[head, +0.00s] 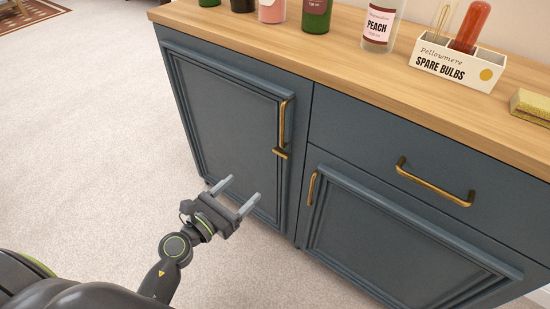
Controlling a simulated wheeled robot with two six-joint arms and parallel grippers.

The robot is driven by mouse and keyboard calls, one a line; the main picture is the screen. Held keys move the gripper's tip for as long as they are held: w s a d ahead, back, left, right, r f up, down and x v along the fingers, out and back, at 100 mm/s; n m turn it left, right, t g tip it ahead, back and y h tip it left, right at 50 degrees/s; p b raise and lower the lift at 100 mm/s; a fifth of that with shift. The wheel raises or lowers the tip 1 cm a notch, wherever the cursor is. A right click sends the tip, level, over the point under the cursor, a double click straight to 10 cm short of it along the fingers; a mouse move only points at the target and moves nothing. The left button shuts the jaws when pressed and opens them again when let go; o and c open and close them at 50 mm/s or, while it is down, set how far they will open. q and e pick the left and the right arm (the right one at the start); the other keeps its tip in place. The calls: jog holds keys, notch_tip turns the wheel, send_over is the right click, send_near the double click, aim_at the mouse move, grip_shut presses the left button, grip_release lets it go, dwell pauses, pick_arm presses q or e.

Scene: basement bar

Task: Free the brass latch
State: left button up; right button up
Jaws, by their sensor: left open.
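The brass latch (280,153) is a small brass piece on the right edge of the blue left cabinet door (225,115), just below the upright brass door handle (283,122). It appears to lie across the gap between the door and the frame. The left door looks closed. My left gripper (245,187) is open and empty, below and to the left of the latch, with its fingers pointing toward the cabinet. It looks apart from the latch. My right gripper is out of view.
A drawer with a brass handle (435,182) and a lower door with a small brass handle (312,188) are to the right. Carpet (90,130) at left is clear.

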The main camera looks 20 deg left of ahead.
aim_at(279, 154)
pick_arm(q)
jog(key=x, duration=1.4)
jog(key=shift+f, duration=0.1)
jog(key=shift+w+d, duration=0.15)
jog(key=shift+w, duration=0.3)
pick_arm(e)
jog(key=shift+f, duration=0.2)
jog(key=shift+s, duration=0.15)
pick_arm(q)
jog(key=shift+c, duration=0.7)
jog(key=c, duration=0.9)
jog(key=shift+o, duration=0.2)
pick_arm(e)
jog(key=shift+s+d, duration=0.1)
